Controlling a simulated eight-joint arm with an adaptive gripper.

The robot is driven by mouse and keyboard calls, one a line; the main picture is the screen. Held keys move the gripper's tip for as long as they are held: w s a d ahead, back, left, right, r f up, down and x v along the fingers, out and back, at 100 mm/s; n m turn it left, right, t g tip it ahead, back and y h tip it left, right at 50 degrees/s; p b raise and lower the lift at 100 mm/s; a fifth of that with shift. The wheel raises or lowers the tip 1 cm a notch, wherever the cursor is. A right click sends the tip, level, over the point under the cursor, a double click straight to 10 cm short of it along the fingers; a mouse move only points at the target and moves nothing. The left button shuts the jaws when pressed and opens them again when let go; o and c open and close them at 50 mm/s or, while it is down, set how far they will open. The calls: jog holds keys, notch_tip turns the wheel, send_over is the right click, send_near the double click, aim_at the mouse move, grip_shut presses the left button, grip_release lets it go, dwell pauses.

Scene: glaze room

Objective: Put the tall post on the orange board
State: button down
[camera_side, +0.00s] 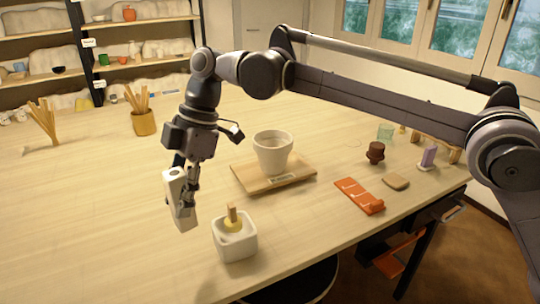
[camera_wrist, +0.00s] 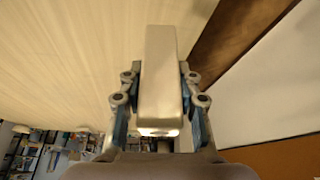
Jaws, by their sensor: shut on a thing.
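The tall post (camera_side: 176,184) is a pale off-white square-sided block with a small dark mark near its top in the side view. My gripper (camera_side: 186,192) is shut on it, and the post is slightly tilted at the left front of the table. In the wrist view the post (camera_wrist: 160,65) runs lengthwise between the two fingers of my gripper (camera_wrist: 160,85). The orange board (camera_side: 359,195) lies flat near the table's right front edge, well to the right of my gripper. Its top is clear, with small pale marks. The post's gap to the table is hard to tell.
A white pot (camera_side: 272,153) on a wooden base (camera_side: 295,178) stands between post and board. A white square container (camera_side: 237,245) with a stick stands just right of the post.

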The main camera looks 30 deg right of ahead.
aim_at(173, 173)
jog(key=r, duration=0.6)
jog(key=shift+w+d+r, duration=0.1)
jog(key=shift+d+r, duration=0.1)
jog(key=w+d+r+m+t, duration=0.1)
jog(key=w+d+m, duration=0.2)
jog(key=d, duration=1.2)
jog(key=w+d+r+m+t, duration=0.1)
jog(key=w+d+m, duration=0.2)
jog(key=d, duration=1.2)
jog(key=s+d+f+m+t, duration=0.15)
jog(key=s+d, duration=0.25)
jog(key=d, duration=0.4)
jog(key=s+d+m+h, duration=0.15)
jog(key=s+d, duration=0.25)
jog(key=d, duration=0.4)
jog(key=s+d+f+m+t, duration=0.1)
jog(key=s+d+m, duration=0.1)
jog(key=s+d, duration=0.45)
jog(key=shift+w+a+r+x, duration=0.3)
jog(key=shift+w+a+x, duration=0.2)
jog(key=shift+x, duration=2.65)
jog(key=shift+w+a+r+x, duration=0.3)
jog(key=shift+w+a+x, duration=0.2)
jog(key=shift+x, duration=2.65)
jog(key=shift+w+a+r+x, duration=0.3)
jog(key=shift+w+a+x, duration=0.2)
jog(key=shift+x, duration=2.65)
jog(key=shift+f, duration=0.2)
